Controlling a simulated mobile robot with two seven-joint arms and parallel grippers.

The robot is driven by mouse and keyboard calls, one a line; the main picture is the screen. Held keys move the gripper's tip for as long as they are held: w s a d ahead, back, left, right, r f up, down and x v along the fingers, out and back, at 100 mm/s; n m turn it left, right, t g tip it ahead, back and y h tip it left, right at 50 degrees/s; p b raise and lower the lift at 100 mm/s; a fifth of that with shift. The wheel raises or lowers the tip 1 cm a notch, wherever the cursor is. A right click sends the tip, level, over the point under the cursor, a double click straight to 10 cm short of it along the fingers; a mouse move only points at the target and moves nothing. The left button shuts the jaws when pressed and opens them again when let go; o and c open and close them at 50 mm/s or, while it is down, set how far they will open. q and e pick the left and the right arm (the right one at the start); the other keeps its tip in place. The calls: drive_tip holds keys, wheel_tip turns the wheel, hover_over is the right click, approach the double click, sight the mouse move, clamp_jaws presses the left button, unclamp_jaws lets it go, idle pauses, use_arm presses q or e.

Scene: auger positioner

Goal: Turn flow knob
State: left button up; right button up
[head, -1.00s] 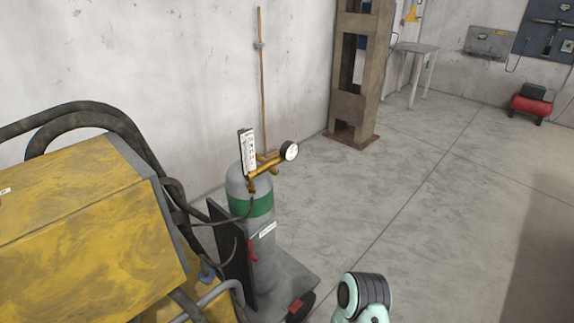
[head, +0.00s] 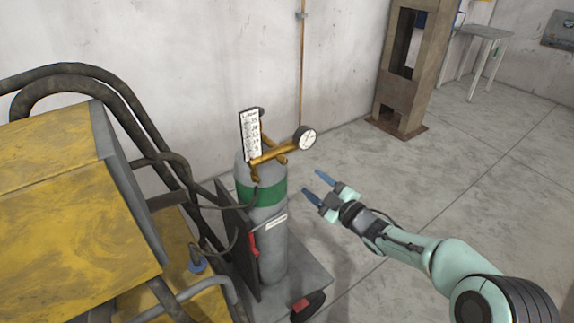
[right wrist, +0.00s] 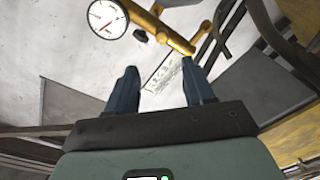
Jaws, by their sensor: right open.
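A brass regulator (head: 270,157) sits on top of a grey gas cylinder (head: 272,250) with a green band. It carries a round white gauge (head: 306,138) and an upright white flow scale (head: 251,135). A small dark part that may be the flow knob shows beside the brass pipe in the right wrist view (right wrist: 140,36); I cannot tell for sure. My right gripper (head: 317,187) is open and empty, to the right of the cylinder and below the gauge, apart from both. In the right wrist view its fingers (right wrist: 158,78) point toward the regulator. My left gripper is out of view.
The cylinder stands on a grey cart (head: 310,270). A yellow machine (head: 60,200) with dark hoses (head: 120,95) fills the left side. A rusty steel column (head: 400,70) stands at the back.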

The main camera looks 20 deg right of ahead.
sight(285, 162)
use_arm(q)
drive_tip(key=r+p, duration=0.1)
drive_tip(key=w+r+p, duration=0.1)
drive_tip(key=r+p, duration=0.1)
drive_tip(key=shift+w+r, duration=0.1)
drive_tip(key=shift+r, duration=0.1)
use_arm(e)
drive_tip(key=x, duration=1.3)
drive_tip(key=shift+s+f, duration=0.1)
clamp_jaws()
